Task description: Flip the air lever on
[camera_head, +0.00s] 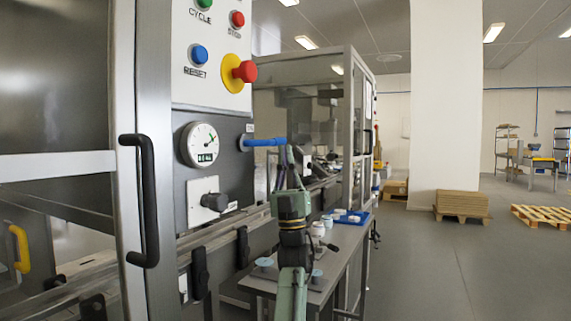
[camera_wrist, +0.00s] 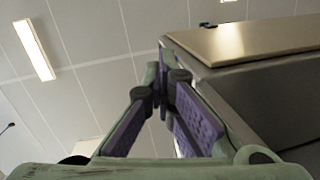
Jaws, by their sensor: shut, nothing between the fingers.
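The air lever is a blue handle (camera_head: 264,142) on the dark panel of the machine, just right of the round pressure gauge (camera_head: 198,145). It sticks out level to the right. My gripper (camera_head: 290,149) points upward with its fingertips at the lever's free end, at or just below it. I cannot tell whether they touch. In the wrist view my gripper (camera_wrist: 166,75) has its purple-padded fingers closed together at the tips with nothing between them. The lever is not clearly visible in the wrist view.
A red emergency knob (camera_head: 244,71) on a yellow base and a blue reset button (camera_head: 199,55) sit above the lever. A black knob (camera_head: 215,202) is below the gauge. A black door handle (camera_head: 146,200) stands out at left.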

